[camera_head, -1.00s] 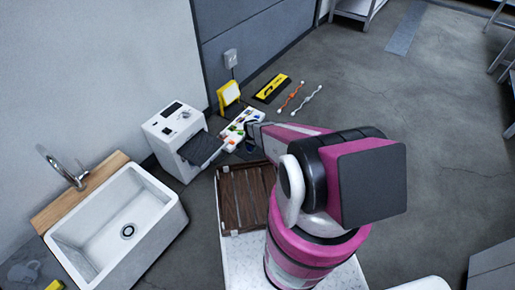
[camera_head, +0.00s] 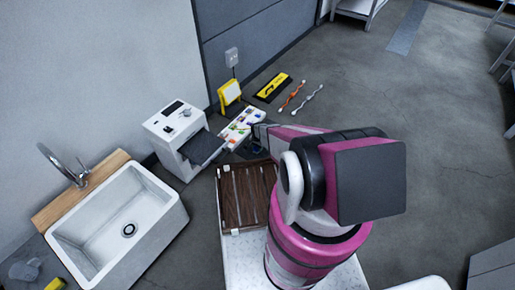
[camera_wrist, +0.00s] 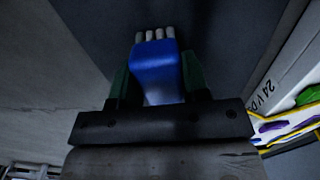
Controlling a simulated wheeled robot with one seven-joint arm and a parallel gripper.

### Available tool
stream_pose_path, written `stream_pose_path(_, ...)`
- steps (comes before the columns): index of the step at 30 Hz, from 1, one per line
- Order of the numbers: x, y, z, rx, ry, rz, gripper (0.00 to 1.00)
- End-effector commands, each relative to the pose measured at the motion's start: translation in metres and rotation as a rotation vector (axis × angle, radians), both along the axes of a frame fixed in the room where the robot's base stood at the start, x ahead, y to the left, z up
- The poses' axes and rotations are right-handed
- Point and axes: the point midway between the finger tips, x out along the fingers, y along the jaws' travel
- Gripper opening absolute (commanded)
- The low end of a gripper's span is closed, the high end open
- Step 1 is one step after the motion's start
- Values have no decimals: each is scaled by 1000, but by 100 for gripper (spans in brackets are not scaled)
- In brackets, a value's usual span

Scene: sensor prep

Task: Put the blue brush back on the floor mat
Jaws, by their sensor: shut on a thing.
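My gripper (camera_wrist: 156,78) is shut on the blue brush (camera_wrist: 157,65), its green fingers on either side of the handle. The pale bristles point away from the gripper, over a dark flat surface (camera_wrist: 95,35) beside lighter floor. That surface may be the floor mat; I cannot tell how far the brush is above it or whether they touch. In the head view my gripper is beside the white parts board, and the brush is mostly hidden or too small to make out.
A white board with coloured pieces (camera_head: 236,128) lies close left of my gripper. A white machine (camera_head: 175,135), a slatted wooden tray (camera_head: 245,200) and a sink (camera_head: 115,230) stand nearby. A yellow panel (camera_head: 229,93), a black-and-yellow case (camera_head: 271,87) and two cables (camera_head: 293,95) are farther back.

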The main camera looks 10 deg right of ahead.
Motion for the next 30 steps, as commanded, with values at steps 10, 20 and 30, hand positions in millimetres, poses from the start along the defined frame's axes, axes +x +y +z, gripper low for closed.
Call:
stream_pose_path(10,0,0,-3,0,0,0,68)
stream_pose_path(20,0,0,0,0,0,0,68)
stream_pose_path(30,-2,0,41,0,0,0,68)
